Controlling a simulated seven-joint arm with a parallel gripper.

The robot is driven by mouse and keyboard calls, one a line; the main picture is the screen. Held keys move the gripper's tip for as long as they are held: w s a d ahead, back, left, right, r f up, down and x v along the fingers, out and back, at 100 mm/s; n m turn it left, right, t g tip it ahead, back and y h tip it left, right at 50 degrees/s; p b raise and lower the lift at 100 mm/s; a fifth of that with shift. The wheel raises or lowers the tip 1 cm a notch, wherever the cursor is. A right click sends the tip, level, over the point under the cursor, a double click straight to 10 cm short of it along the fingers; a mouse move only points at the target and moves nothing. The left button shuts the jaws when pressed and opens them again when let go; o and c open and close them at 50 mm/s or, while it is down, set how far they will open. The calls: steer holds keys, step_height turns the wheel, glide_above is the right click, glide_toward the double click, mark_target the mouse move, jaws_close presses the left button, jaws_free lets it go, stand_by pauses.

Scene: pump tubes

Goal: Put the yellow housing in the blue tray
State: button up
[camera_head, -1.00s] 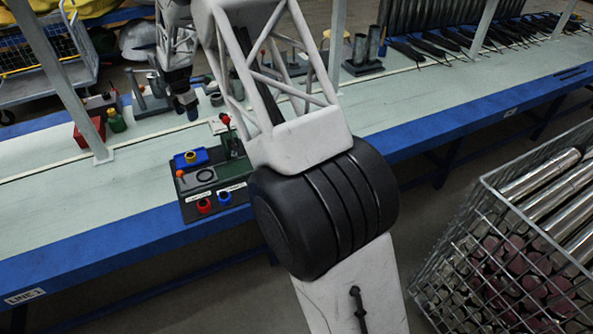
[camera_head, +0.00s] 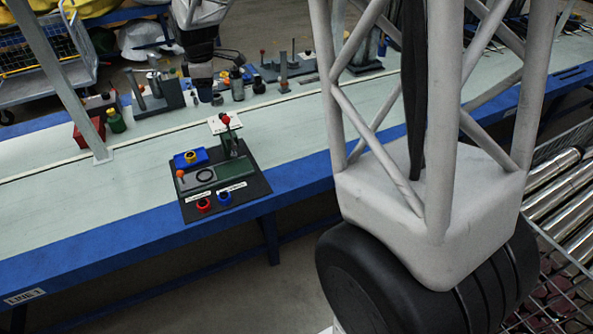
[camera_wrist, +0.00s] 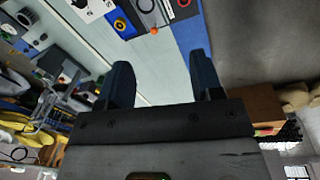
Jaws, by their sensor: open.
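A small yellow ring-shaped part, seemingly the yellow housing (camera_head: 190,156), sits in the blue tray (camera_head: 203,157) at the back left of a dark fixture board. In the wrist view the yellow housing (camera_wrist: 120,25) and blue tray (camera_wrist: 133,31) show near the top edge, beyond the fingers. My gripper (camera_head: 210,97) is above the bench, behind and a little right of the tray in the head view. In the wrist view its two fingers (camera_wrist: 163,76) stand wide apart with nothing between them. It is apart from the housing and tray.
The dark board (camera_head: 245,192) also holds a red ring (camera_head: 204,205), a blue ring (camera_head: 224,198), an orange knob (camera_head: 181,174) and a red-topped lever (camera_head: 226,119). A red box (camera_head: 90,132) and green bottle (camera_head: 116,121) stand left.

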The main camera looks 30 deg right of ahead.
steer(key=s+d+r+m, duration=0.2)
steer(key=s+r+m, duration=0.15)
steer(key=s, duration=0.75)
steer(key=s+d+r+m, duration=0.25)
steer(key=s+m, duration=0.25)
steer(key=s, duration=0.7)
steer(key=s+d+f+m+t, duration=0.1)
steer(key=s+m, duration=0.6)
steer(key=s, duration=1.2)
steer(key=shift+s+d+f, duration=0.25)
steer(key=shift+s+f, duration=0.15)
steer(key=shift+f, duration=0.1)
